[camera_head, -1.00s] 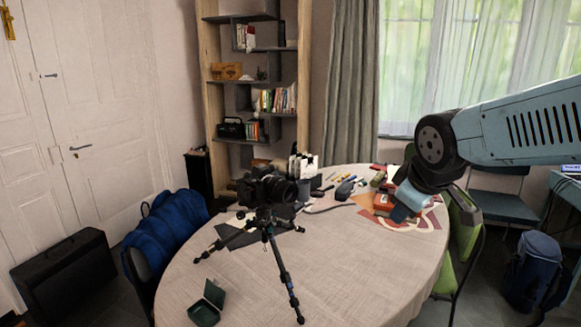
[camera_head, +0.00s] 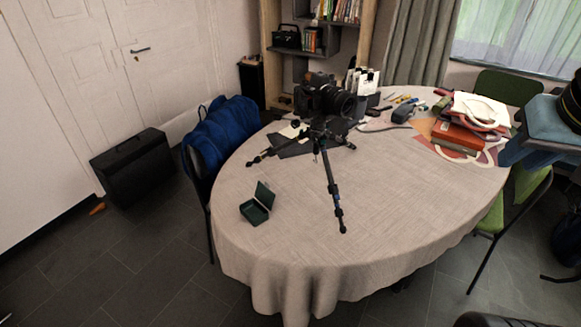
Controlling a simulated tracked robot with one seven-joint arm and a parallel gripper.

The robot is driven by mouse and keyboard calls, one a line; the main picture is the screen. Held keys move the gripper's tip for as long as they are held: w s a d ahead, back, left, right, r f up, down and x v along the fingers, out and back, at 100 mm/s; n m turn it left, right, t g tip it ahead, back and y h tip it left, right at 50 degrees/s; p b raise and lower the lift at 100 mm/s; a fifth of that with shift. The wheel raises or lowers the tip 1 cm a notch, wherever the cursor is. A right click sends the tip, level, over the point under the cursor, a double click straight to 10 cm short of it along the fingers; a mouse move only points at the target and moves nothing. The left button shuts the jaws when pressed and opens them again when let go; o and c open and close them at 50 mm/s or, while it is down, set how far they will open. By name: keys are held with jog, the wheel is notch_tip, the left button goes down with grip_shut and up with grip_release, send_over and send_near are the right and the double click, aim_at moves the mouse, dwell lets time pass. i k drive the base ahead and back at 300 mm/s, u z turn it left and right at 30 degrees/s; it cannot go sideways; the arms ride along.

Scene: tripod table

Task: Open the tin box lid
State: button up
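A small dark green box (camera_head: 255,207) stands on the near left part of the table, with its lid (camera_head: 265,195) tilted up and its inside showing. It looks like the tin box, though I cannot be sure. A red box-shaped thing (camera_head: 458,136) lies at the right of the table. My gripper (camera_head: 514,150) is at the right edge of the picture, close to the red thing in the picture and far from the green box. Most of my arm is cut off, and I cannot see whether the fingers are apart.
A camera on a tripod (camera_head: 327,105) stands on the round table (camera_head: 300,240), right of and behind the green box. Pens and small tools (camera_head: 405,100) lie at the back. The table's front is clear.

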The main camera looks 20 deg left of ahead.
aim_at(263, 194)
jog(key=z, duration=0.75)
jog(key=k, duration=1.5)
jog(key=u, duration=0.95)
jog(key=i, duration=1)
jog(key=z, duration=0.05)
